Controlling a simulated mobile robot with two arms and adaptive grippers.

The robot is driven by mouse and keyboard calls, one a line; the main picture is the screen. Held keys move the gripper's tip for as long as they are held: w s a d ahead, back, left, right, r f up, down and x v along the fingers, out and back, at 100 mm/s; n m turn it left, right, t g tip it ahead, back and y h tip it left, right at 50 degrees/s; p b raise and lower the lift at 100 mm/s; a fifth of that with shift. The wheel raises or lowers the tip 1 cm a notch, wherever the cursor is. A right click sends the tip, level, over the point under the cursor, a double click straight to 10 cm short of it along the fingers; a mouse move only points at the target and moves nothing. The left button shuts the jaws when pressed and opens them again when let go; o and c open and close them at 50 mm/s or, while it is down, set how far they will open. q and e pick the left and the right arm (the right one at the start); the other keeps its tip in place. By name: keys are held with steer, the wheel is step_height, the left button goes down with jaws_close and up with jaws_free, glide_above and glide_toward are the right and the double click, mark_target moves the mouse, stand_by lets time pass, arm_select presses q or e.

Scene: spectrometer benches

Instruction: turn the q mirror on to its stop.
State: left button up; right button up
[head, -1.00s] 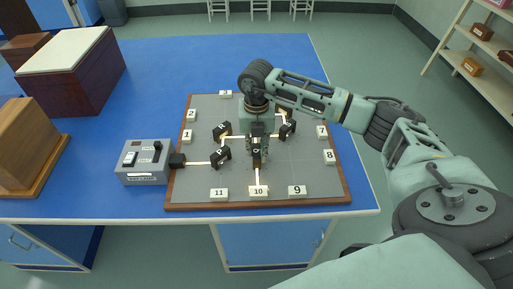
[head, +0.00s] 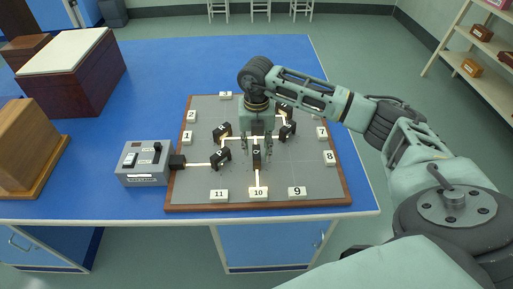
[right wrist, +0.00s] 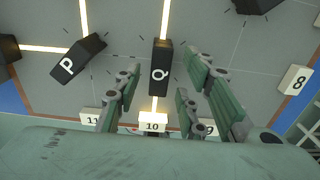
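The q mirror (head: 257,157) is a small black block on the grey board, and it also shows in the right wrist view (right wrist: 160,75) with a white Q on top. A bright beam runs along the board to it and from it to the plate marked 10 (head: 258,192), which looks lit. My right gripper (head: 257,141) is open above the q mirror. In the right wrist view its fingers (right wrist: 163,72) stand apart on both sides of the mirror, with gaps and nothing held. The mirror's stop cannot be made out. My left gripper is out of view.
The P mirror (head: 220,155) stands left of the q mirror, and other black mirrors (head: 288,130) stand behind it. A grey lamp box (head: 146,163) sits left of the board (head: 310,180). Numbered plates line the board's edge. Wooden boxes (head: 72,75) stand at the left.

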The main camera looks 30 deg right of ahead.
mark_target(257, 151)
step_height(257, 151, up, 11)
stand_by(0.3)
